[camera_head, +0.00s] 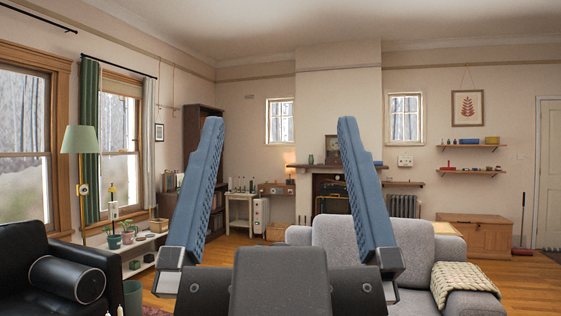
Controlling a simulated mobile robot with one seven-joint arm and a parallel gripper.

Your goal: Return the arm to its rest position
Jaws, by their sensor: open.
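My gripper (278,135) is in the lower middle of the head view, pointing up and away into the room. Its two blue ridged fingers stand wide apart, and nothing is between them. The fingers hide parts of the bookcase, the mantel and the sofa behind them. The rest of my arm is not clearly visible beyond the dark gripper body at the bottom edge.
A grey sofa (335,245) with a knitted throw (463,278) stands ahead. A black leather armchair (60,262) and a green lamp (81,140) are at left. A wooden chest (475,238) is at right. Wooden floor (525,275) shows free at far right.

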